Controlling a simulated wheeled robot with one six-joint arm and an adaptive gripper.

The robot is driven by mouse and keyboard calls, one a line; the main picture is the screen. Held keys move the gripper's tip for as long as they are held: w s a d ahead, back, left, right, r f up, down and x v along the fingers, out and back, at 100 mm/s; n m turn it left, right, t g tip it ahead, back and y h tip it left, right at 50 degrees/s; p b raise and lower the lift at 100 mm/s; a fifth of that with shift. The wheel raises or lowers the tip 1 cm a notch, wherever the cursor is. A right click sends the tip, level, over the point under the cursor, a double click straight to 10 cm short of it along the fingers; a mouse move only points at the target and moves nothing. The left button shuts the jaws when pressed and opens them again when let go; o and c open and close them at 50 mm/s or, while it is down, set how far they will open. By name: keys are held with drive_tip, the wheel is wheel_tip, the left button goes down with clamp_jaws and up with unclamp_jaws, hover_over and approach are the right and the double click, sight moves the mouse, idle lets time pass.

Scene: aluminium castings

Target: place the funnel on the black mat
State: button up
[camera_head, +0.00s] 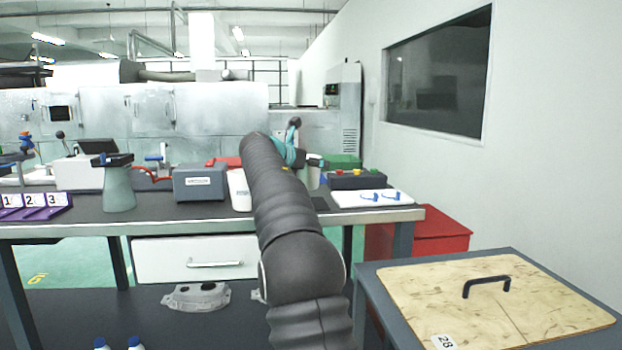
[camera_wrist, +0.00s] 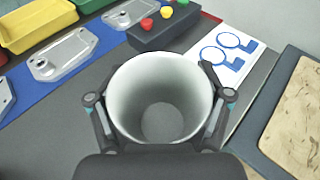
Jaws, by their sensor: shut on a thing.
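In the wrist view the funnel (camera_wrist: 127,100) is a pale grey-white, round, tapering vessel, seen into its wide open end. My gripper (camera_wrist: 161,98) is shut on it, with one finger on each side of its wall. In the head view my dark arm reaches over the workbench, and the gripper (camera_head: 298,152) is partly hidden behind it. A pale part of the funnel (camera_head: 314,173) shows just right of it. Whether the funnel touches the surface below, I cannot tell.
A control box with coloured buttons (camera_head: 357,180) and a white board with blue rings (camera_head: 372,198) stand to the right. A grey box (camera_head: 199,183) stands left. The wrist view shows castings on a blue strip (camera_wrist: 104,40) and a yellow bin (camera_wrist: 35,22). Dark surface at lower left is clear.

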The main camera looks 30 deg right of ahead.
sight(311, 177)
drive_tip(key=shift+w+f, duration=0.3)
drive_tip(key=shift+w, duration=0.15)
drive_tip(key=shift+d+f+b, duration=0.1)
drive_tip(key=shift+f+b, duration=0.75)
drive_tip(key=shift+f, duration=1.1)
drive_tip(key=shift+f, duration=0.15)
drive_tip(key=o, duration=1)
drive_tip(key=shift+c, duration=0.2)
drive_tip(key=shift+r, duration=0.2)
drive_tip(key=v, duration=1.2)
